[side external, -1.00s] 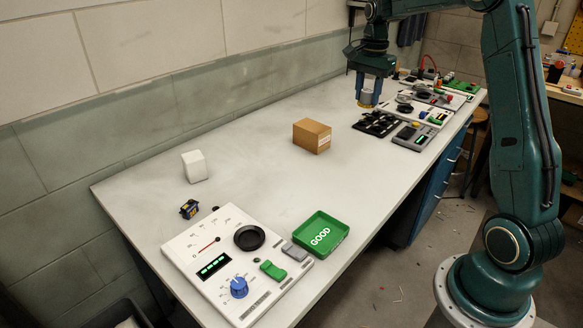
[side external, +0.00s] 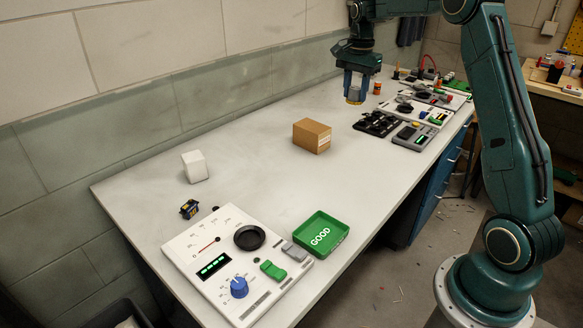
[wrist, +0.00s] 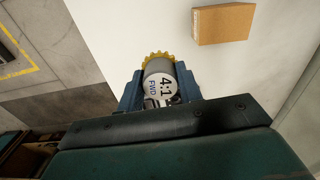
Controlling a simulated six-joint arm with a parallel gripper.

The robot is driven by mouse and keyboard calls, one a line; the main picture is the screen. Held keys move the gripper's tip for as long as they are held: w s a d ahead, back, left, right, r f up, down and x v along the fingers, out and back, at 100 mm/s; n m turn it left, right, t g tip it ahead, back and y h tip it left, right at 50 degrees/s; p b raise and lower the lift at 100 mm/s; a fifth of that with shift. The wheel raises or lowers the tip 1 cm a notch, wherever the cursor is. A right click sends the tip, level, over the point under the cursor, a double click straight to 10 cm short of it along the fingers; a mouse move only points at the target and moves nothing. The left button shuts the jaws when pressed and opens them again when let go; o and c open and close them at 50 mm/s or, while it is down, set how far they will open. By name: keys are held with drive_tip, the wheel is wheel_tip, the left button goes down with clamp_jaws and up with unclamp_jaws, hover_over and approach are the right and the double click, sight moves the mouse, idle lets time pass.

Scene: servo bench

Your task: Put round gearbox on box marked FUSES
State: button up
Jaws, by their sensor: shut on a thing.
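My gripper (side external: 357,87) is above the bench, behind and to the right of the brown box, in the side view. It is shut on the round gearbox (wrist: 159,78), a grey cylinder with a yellow toothed gear and a white face reading "4:1 FWD" in the wrist view. The box also shows at the top right of the wrist view (wrist: 224,25).
A white block (side external: 194,166), a small dark servo (side external: 189,209), a white test panel (side external: 195,246) and a green GOOD tray (side external: 341,241) are at the near end. A black tray (side external: 376,123) and several devices fill the far right. Bench around the box is clear.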

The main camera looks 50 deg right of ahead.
drive_tip(key=n, duration=0.1)
hover_over(319, 129)
drive_tip(key=s, duration=0.1)
wheel_tip(319, 129, down, 3)
drive_tip(key=shift+w+d+f+n, duration=0.15)
drive_tip(key=shift+w+f+n, duration=0.15)
drive_tip(key=shift+w, duration=0.25)
drive_tip(key=shift+f, duration=0.15)
drive_tip(key=shift+f, duration=3.9)
drive_tip(key=shift+f, duration=0.15)
drive_tip(key=o, duration=1)
